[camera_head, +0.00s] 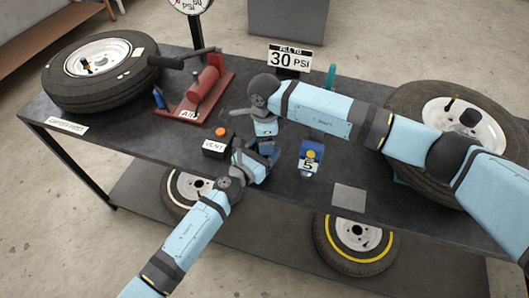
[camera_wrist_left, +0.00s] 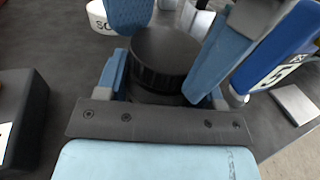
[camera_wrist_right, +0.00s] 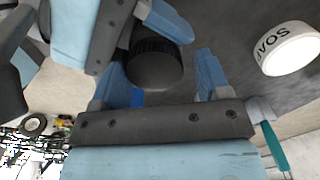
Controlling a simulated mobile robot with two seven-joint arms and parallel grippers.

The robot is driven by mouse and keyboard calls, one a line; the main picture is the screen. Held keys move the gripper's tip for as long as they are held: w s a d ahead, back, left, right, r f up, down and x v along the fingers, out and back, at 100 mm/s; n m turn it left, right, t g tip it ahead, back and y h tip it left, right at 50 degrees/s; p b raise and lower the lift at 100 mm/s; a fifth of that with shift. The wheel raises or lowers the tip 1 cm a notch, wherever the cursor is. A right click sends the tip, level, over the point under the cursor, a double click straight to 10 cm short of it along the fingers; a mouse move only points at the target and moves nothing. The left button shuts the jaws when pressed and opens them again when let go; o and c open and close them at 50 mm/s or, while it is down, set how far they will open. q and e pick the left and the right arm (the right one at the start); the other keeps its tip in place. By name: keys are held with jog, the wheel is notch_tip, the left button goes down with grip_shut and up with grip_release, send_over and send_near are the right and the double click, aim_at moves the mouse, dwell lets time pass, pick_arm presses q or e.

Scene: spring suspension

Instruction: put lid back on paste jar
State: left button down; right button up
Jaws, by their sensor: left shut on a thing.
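A black round lid (camera_wrist_left: 165,55) with a ribbed rim shows in the left wrist view, above a dark body (camera_wrist_left: 150,97) that looks like the paste jar. My left gripper (camera_wrist_left: 157,88) is shut on this dark body, one blue finger on each side. Whether the lid is seated on it cannot be told. The lid also shows in the right wrist view (camera_wrist_right: 155,70), between the fingers of my right gripper (camera_wrist_right: 165,75), with a gap beside the right finger. My right gripper looks open around it. In the head view both grippers meet near the table's middle and hide the jar.
A white round tub (camera_wrist_right: 288,48) with black lettering stands close by. A blue bottle marked 5 (camera_head: 310,157) and a black VENT box (camera_head: 216,146) flank the grippers. A red pump (camera_head: 205,88) and tyres (camera_head: 100,75) stand further out. A grey plate (camera_head: 349,196) lies at the front edge.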

jog(key=shift+s+a, duration=0.15)
jog(key=shift+s, duration=0.1)
notch_tip(320, 180, up, 4)
jog(key=shift+r, duration=0.25)
jog(key=shift+w, duration=0.1)
jog(key=shift+c, duration=0.4)
jog(key=n, duration=0.1)
jog(key=r+n, duration=0.1)
jog(key=n, duration=0.1)
jog(key=shift+a, duration=0.15)
jog(key=n, duration=0.2)
jog(key=r+n, duration=0.1)
jog(key=n, duration=0.1)
jog(key=shift+a+r, duration=0.15)
jog(key=n, duration=0.4)
jog(key=r+n, duration=0.1)
jog(key=n, duration=0.1)
jog(key=shift+d, duration=0.35)
